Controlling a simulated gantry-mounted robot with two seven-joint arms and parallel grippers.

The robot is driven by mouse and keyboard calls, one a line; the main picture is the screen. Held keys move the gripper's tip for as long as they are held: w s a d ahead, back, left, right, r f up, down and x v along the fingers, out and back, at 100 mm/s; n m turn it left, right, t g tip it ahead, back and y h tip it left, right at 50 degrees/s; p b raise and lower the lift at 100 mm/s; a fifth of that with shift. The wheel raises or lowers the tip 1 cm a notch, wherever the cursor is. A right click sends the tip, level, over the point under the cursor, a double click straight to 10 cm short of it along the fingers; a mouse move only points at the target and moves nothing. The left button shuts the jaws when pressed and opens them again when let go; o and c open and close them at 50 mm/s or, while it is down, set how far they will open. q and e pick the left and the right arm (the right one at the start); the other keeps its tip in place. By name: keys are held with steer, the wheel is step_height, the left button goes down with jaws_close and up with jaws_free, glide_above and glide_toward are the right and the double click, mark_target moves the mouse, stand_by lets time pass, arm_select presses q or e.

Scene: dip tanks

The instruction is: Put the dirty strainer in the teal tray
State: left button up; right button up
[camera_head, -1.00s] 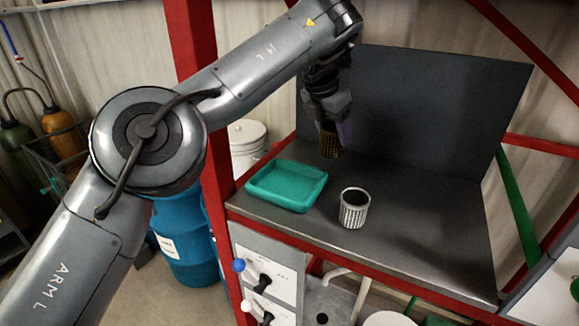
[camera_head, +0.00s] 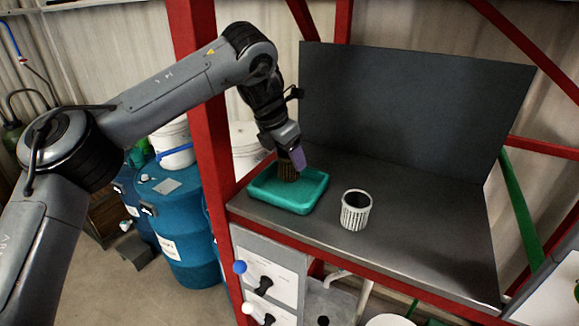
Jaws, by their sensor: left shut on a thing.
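The teal tray (camera_head: 312,193) lies at the left end of the dark bench top. My left gripper (camera_head: 290,160) points down over it and is shut on the dirty strainer (camera_head: 287,172), a brownish mesh cup. The strainer hangs at the tray's back part; I cannot tell whether it touches the tray floor. A clean, light grey perforated strainer (camera_head: 355,211) stands upright on the bench, to the right of the tray and apart from it. My right gripper is not in view.
The bench top (camera_head: 430,220) is clear to the right of the light strainer. A dark back panel (camera_head: 410,105) rises behind it. A red post (camera_head: 207,110) stands at the bench's left, with blue drums (camera_head: 178,225) beyond it.

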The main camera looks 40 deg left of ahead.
mark_target(290, 166)
arm_select(q)
steer(key=shift+f, duration=1.65)
steer(key=o, duration=1.1)
steer(key=v, duration=1.2)
